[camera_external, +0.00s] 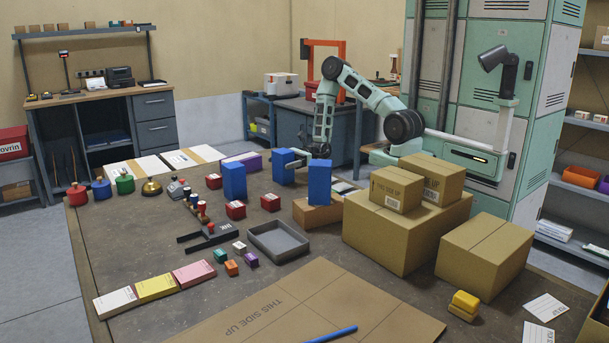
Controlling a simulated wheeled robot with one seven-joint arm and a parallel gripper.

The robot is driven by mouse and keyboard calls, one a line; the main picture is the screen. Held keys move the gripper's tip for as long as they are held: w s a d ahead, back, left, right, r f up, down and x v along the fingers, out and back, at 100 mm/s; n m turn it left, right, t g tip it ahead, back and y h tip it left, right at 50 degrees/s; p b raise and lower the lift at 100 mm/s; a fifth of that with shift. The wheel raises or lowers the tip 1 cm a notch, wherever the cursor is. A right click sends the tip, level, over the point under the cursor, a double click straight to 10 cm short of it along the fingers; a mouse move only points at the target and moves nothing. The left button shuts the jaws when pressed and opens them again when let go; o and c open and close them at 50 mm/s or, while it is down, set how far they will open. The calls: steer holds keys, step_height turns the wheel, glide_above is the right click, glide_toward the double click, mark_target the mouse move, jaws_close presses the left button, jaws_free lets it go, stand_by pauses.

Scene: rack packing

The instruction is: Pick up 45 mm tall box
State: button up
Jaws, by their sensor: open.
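Three upright blue boxes stand toward the back of the table: a left blue box (235,182), a middle blue box (282,168) and a right blue box (319,184). The right one stands on a low brown box (312,215). No heights are marked, so I cannot tell which box is 45 mm tall. My gripper (296,159) is open and low, pointing left, at the right side of the middle blue box. I cannot tell whether its fingers reach around that box or touch it.
Large cardboard cartons (375,240) stand to the right of the blue boxes. Small red boxes (235,210) and a grey tray (278,242) lie in front. A flat cardboard sheet (300,310) covers the front of the table.

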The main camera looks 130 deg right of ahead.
steer(key=shift+w+a, duration=0.1)
steer(key=shift+w, duration=0.75)
steer(key=c, duration=1.3)
steer(key=shift+o, duration=0.2)
steer(key=shift+r, duration=0.15)
